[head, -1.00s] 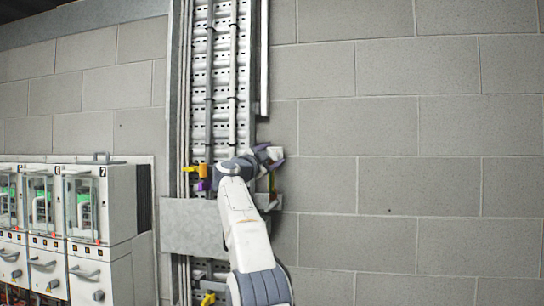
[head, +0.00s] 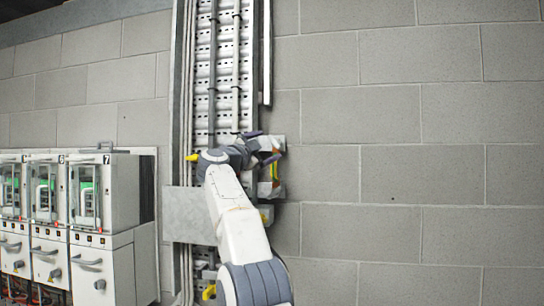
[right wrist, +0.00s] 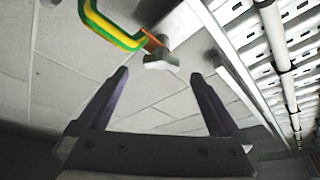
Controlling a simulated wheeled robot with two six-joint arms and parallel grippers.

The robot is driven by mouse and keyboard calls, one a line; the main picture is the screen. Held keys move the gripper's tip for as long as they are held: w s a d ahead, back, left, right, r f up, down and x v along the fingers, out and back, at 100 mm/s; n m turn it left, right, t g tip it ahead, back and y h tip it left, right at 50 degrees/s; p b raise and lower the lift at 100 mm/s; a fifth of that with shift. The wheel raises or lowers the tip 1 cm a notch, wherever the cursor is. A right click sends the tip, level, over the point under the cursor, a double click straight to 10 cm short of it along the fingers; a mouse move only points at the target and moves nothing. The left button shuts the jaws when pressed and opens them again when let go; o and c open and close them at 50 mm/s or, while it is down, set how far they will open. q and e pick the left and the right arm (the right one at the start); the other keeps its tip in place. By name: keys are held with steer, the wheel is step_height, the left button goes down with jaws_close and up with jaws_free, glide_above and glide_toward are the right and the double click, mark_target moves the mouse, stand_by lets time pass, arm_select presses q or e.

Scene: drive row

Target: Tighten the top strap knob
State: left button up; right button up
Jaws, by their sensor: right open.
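A green-and-yellow strap (head: 275,172) hangs at the right edge of the cable ladder in the head view. In the right wrist view the strap (right wrist: 122,38) curves to a copper-coloured end beside a grey knob (right wrist: 161,60) with wings. My right gripper (head: 265,146) is open by the upper end of the strap. In the right wrist view the knob appears between and just beyond the open fingertips (right wrist: 160,76); no contact shows. The knob is too small to make out in the head view. My left gripper is out of view.
A vertical cable ladder (head: 225,75) with grey conduits runs up the block wall (head: 400,120). A flat grey plate (head: 188,214) crosses it, partly behind my right arm. White switchgear cabinets (head: 105,205) stand at left. Yellow parts show at the ladder (head: 192,157). The wall at right is clear.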

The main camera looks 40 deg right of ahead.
steer(key=b+v, duration=0.2)
steer(key=v, duration=0.3)
steer(key=shift+d, duration=0.1)
stand_by(0.3)
